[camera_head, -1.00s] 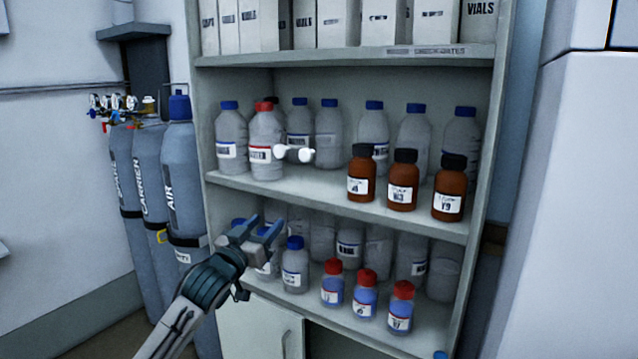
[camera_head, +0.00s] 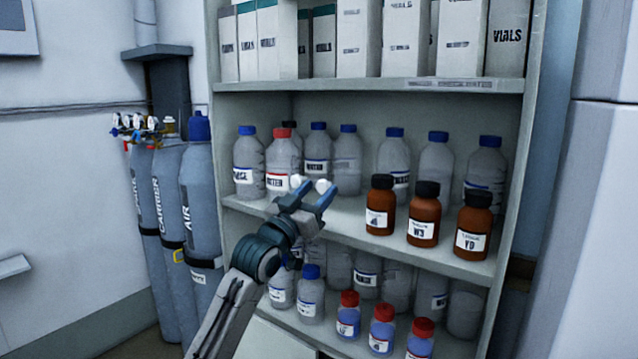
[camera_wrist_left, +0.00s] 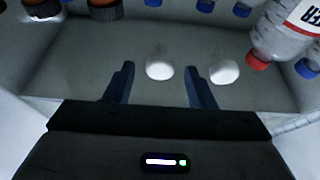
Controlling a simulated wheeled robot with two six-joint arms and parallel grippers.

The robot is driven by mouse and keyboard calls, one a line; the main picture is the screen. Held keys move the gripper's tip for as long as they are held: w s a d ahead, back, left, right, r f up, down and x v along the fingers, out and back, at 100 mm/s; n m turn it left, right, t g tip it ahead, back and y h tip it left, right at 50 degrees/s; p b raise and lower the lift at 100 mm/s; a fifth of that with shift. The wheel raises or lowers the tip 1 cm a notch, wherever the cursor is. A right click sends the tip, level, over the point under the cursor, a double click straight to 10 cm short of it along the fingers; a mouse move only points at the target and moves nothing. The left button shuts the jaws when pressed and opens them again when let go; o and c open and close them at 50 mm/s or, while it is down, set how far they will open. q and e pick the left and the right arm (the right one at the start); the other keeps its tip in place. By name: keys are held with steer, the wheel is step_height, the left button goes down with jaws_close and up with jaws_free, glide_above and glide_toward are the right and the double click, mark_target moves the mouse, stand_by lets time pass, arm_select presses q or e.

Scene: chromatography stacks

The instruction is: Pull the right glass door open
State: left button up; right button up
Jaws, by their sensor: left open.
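The glass doors in front of the shelves are so clear that I cannot make out their panes or edges. Their two white knobs stand side by side: the left knob (camera_head: 297,181) and the right knob (camera_head: 322,185). My left gripper (camera_head: 314,192) is open and empty, close in front of them at the middle shelf. In the left wrist view, which looks upside down, the right knob (camera_wrist_left: 160,66) shows between the fingertips (camera_wrist_left: 159,72). The left knob (camera_wrist_left: 225,70) shows outside them. I cannot tell whether the fingers touch a knob. My right gripper is not in view.
The cabinet (camera_head: 372,86) holds clear bottles, brown bottles (camera_head: 424,214), small red-capped bottles (camera_head: 382,328) and boxes (camera_head: 405,40). Gas cylinders (camera_head: 200,200) stand to its left. A large white unit (camera_head: 590,220) stands close on the right.

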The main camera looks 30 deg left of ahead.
arm_select(q)
steer(key=shift+w+r, duration=0.2)
steer(key=shift+w, duration=0.4)
jaws_close()
steer(key=shift+s, duration=0.1)
steer(key=shift+d, duration=0.1)
